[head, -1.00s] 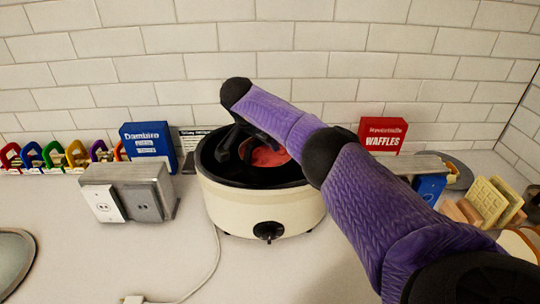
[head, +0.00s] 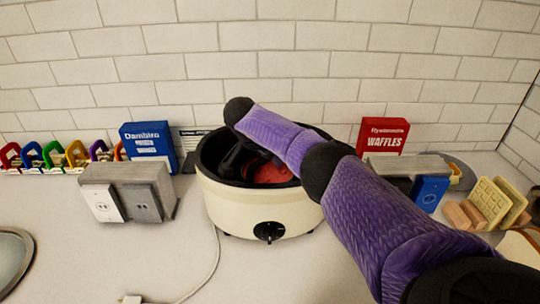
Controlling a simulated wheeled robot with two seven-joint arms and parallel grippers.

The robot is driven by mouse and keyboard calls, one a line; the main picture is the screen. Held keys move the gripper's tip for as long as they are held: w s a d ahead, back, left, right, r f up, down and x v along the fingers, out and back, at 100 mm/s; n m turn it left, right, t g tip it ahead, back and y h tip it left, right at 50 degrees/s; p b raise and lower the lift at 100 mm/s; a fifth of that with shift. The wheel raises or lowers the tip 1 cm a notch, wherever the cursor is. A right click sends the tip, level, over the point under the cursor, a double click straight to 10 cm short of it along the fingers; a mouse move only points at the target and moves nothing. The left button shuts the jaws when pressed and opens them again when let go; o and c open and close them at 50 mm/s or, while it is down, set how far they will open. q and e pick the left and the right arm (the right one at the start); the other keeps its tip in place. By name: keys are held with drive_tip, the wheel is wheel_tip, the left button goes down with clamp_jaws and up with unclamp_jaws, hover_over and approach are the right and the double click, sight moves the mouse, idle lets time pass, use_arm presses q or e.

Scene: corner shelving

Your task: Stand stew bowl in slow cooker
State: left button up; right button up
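The slow cooker (head: 258,212) is a round cream pot with a dark inside and a black front knob, standing on the counter in the middle of the head view. The red stew bowl (head: 268,172) is inside its rim, partly hidden by my purple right arm and dark fingers. My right gripper (head: 236,160) reaches down into the cooker at the bowl's left side and appears shut on it, though the fingertips are hard to make out. Whether the bowl touches the cooker's floor is hidden. My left gripper is out of view.
A metal outlet box (head: 128,192) stands left of the cooker, with a blue box (head: 149,143) behind it. A red waffles box (head: 382,136) is behind right. A cord (head: 205,268) runs across the front counter.

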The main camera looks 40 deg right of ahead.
drive_tip(key=shift+o, duration=0.8)
drive_tip(key=shift+r, duration=0.4)
use_arm(q)
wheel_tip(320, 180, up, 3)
drive_tip(key=p, duration=0.3)
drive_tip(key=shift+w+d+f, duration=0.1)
use_arm(e)
drive_tip(key=v, duration=1.2)
drive_tip(key=shift+r, duration=0.25)
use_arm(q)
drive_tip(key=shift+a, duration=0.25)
